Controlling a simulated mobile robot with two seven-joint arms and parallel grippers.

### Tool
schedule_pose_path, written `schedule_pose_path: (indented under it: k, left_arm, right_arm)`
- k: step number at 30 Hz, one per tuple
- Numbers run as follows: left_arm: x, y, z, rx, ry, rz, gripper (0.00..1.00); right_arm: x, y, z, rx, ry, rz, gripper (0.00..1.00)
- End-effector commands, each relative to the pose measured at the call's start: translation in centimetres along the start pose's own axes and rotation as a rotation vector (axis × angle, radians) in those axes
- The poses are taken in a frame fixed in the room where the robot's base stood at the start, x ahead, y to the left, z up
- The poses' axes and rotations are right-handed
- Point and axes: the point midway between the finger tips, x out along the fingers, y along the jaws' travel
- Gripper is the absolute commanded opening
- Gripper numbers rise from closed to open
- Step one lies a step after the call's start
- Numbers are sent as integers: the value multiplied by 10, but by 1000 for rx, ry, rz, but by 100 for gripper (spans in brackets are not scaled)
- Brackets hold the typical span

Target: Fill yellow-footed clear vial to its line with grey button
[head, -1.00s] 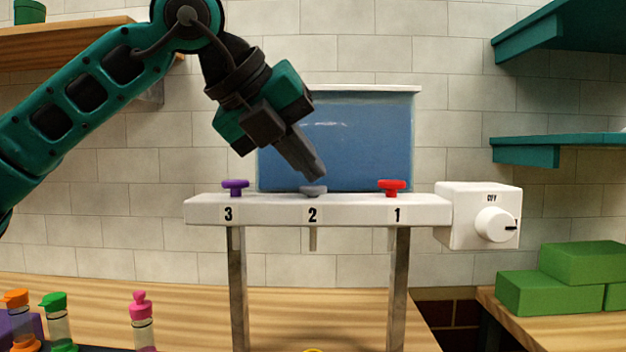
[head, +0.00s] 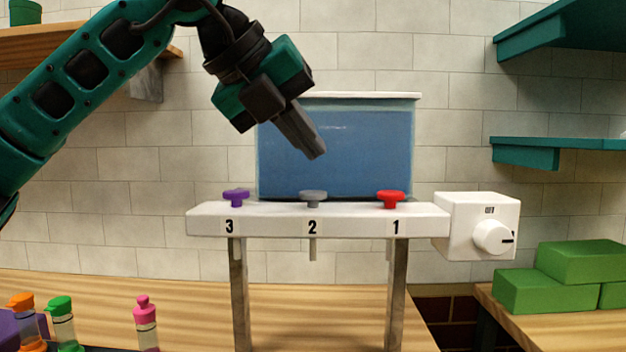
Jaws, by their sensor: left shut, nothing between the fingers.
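The grey button (head: 313,197) sits on the white dispenser bar (head: 270,222) above the label 2. It stands raised, level with the purple button (head: 236,196) and the red button (head: 391,198). A short spout (head: 313,249) hangs below it. My left gripper (head: 316,155) is shut and empty, its fingertips a little above the grey button and apart from it. The yellow-footed clear vial is not in view; the space under the spout is cut off by the bottom edge. My right gripper is not in view.
A blue tank (head: 370,150) stands behind the bar. A white box with a dial (head: 493,237) is at its right end. Vials with orange (head: 20,302), green (head: 59,306) and pink (head: 145,307) tops stand lower left. Green blocks (head: 545,291) lie at right.

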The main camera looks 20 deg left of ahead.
Motion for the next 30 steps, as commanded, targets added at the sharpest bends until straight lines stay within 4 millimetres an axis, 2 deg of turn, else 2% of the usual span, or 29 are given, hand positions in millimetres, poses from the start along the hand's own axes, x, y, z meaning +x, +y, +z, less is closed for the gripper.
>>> schedule_pose_path:
  k: [1,8,30]
  left_arm:
    - [-7,-5,5,0,0,-1,0]
    - [-20,-15,14,1,1,1,0]
    - [-20,-14,14,0,0,0,0]
  right_arm:
    - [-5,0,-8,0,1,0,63]
    - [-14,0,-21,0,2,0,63]
    - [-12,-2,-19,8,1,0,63]
